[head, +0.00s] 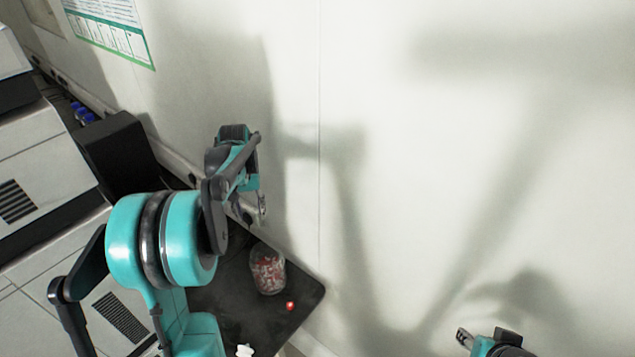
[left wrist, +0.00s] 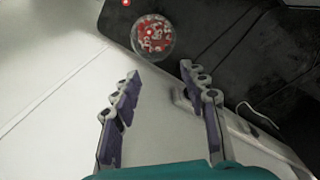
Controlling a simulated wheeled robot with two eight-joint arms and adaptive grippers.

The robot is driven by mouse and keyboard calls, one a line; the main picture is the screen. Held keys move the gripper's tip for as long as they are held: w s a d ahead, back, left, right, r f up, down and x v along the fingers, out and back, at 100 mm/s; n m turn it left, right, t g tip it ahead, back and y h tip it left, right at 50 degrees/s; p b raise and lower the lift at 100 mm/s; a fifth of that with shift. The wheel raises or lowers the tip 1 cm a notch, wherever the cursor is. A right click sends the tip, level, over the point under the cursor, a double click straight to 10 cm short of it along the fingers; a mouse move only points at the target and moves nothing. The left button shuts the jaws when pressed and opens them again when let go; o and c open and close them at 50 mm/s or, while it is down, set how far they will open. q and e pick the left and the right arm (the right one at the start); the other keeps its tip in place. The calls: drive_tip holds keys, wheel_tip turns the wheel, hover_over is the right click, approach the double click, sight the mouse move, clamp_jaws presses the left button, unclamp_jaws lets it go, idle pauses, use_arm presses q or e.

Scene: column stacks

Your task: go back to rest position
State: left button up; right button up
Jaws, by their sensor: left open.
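My left gripper (head: 257,212) hangs at the end of the left arm, above and to the left of a clear jar in the head view. In the left wrist view its two fingers (left wrist: 161,72) are spread wide with nothing between them. The clear jar (head: 267,270) holds red and white pieces and stands on a dark table (head: 225,300). The jar also shows in the left wrist view (left wrist: 153,37), beyond the fingertips. My right gripper (head: 464,338) shows only in part at the bottom right edge; its opening cannot be made out.
A small red piece (head: 290,306) lies on the table in front of the jar. A white item (head: 244,351) is at the bottom edge. A pale wall (head: 440,120) stands close behind the table. Grey-white equipment (head: 40,150) and a black box (head: 118,150) stand at left.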

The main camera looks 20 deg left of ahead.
use_arm(q)
drive_tip(key=s+d+m+t+b, duration=0.1)
drive_tip(key=s+d+t+b, duration=0.2)
drive_tip(key=d, duration=0.4)
drive_tip(key=s+d+m+b, duration=0.2)
drive_tip(key=s+d+b, duration=0.15)
drive_tip(key=d, duration=0.35)
drive_tip(key=s+d+f+m+t+b, duration=0.2)
drive_tip(key=s+d+f+t+b, duration=0.2)
drive_tip(key=s+d+f+b, duration=0.3)
drive_tip(key=shift+s+d+f+m+b, duration=0.35)
drive_tip(key=shift+s+d+f, duration=1.05)
drive_tip(key=shift+d, duration=0.8)
drive_tip(key=shift+w+f, duration=0.15)
